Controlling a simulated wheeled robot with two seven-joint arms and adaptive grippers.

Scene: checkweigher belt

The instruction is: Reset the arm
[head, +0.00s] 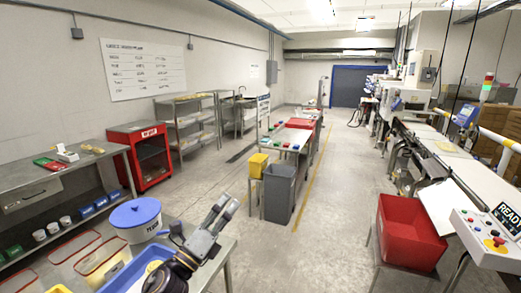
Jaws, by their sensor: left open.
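My left gripper (224,208) shows at the lower middle of the head view. It points up and away, with its fingers apart and nothing seen between them. It is over the right edge of the steel table (225,247), just right of a round tub with a blue lid (135,212). The dark wrist behind it covers part of a blue tray (130,272). My right gripper is not in view.
A grey bin (280,190) and a yellow bin (258,165) stand ahead. A red crate (408,235) and a control box with a "READY" display (508,218) are at the right, beside the conveyor. Open floor (310,245) lies between.

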